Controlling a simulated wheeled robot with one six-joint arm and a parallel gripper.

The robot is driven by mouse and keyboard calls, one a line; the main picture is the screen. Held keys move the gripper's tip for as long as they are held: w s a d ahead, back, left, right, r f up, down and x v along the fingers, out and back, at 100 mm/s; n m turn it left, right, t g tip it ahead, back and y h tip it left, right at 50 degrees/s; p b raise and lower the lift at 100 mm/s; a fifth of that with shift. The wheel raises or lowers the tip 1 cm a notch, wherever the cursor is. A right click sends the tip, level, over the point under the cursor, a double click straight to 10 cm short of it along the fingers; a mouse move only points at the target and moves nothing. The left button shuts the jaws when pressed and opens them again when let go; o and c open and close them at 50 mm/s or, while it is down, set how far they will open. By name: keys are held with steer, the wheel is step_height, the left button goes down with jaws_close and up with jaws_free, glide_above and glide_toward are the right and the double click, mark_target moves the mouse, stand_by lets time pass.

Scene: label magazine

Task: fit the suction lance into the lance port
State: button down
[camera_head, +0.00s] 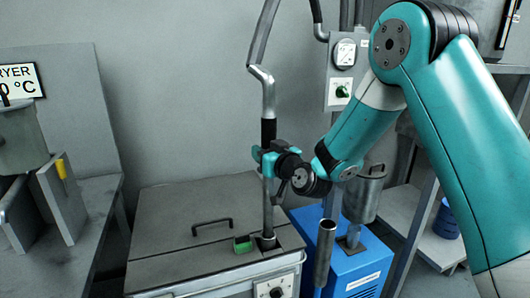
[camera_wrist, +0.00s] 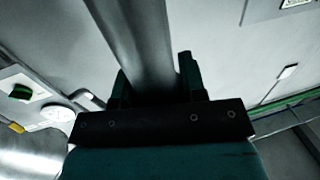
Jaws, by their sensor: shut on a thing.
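The suction lance is a grey metal tube (camera_head: 268,205) with a black sleeve and a bent hose above it. It stands about upright over the grey lidded box. Its lower end meets the lance port (camera_head: 266,241), a dark collar at the right of the box top; I cannot tell how deep it sits. My gripper (camera_head: 266,158) is shut on the lance just below the black sleeve. In the wrist view, the lance (camera_wrist: 145,45) runs between the two jaws of my gripper (camera_wrist: 155,88).
A small green block (camera_head: 243,245) sits beside the port, and a lid handle (camera_head: 212,226) is to its left. An upright grey tube (camera_head: 325,255) stands before the blue machine (camera_head: 345,265). A control panel (camera_head: 344,75) is on the wall. A bench (camera_head: 85,240) is at left.

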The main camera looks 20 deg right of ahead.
steer(key=shift+f+b, duration=6.6)
steer(key=shift+b, duration=0.45)
steer(key=c, duration=0.6)
jaws_free()
steer(key=shift+s+f, duration=0.1)
steer(key=b, duration=1.4)
glide_toward(265, 195)
steer(key=s+d+f, duration=0.2)
steer(key=s, duration=0.2)
steer(key=shift+s+d+r+b, duration=0.2)
steer(key=shift+s+d+b, duration=0.05)
steer(key=shift+s+b, duration=0.15)
